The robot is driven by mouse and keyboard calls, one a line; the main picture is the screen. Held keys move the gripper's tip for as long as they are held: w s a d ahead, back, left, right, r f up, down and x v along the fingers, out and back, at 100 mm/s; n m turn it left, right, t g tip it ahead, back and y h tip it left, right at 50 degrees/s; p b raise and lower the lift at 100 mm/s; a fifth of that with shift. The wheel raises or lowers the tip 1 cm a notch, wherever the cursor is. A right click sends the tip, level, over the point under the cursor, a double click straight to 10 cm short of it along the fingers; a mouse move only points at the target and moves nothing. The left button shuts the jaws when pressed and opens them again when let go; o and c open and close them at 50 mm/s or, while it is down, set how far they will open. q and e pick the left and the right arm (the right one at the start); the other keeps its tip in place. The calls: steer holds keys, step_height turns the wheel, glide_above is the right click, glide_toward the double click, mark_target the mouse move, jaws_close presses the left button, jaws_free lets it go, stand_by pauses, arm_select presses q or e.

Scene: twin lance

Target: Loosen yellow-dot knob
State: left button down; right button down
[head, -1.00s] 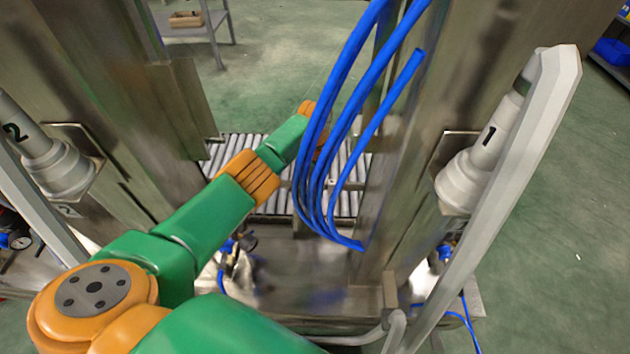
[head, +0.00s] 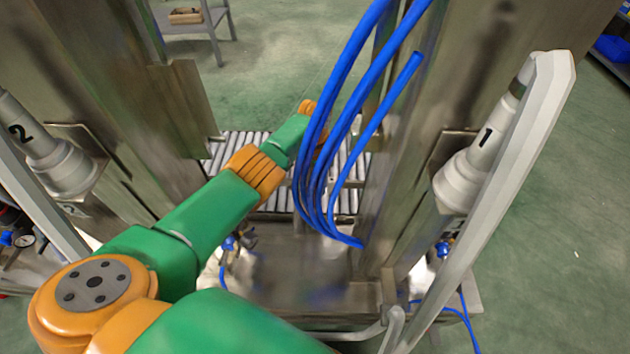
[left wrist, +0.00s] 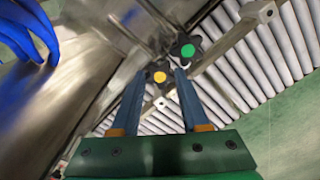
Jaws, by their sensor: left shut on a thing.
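The yellow-dot knob (left wrist: 159,77) is dark with a round yellow dot, in the upper middle of the left wrist view. My left gripper (left wrist: 160,80) has one finger on each side of it and is shut on it; the fingers cover part of its rim. A similar dark knob with a green dot (left wrist: 187,50) sits just above and to the right. In the head view the end of my left arm is behind the blue hoses, and both knobs are hidden. My right gripper is in neither view.
Blue hoses (head: 325,130) hang in front of my left arm's end. A roller conveyor (head: 228,146) lies behind. Steel columns stand on both sides, with cylinders marked 2 (head: 52,160) and 1 (head: 470,170). A metal wall (left wrist: 75,65) is left of the gripper.

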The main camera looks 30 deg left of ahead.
mark_target(314, 187)
arm_select(q)
steer(key=shift+c, duration=2)
jaws_free()
step_height(314, 187, up, 7)
steer(key=p, duration=0.4)
steer(key=shift+r+p, duration=0.1)
steer(key=shift+p, duration=0.3)
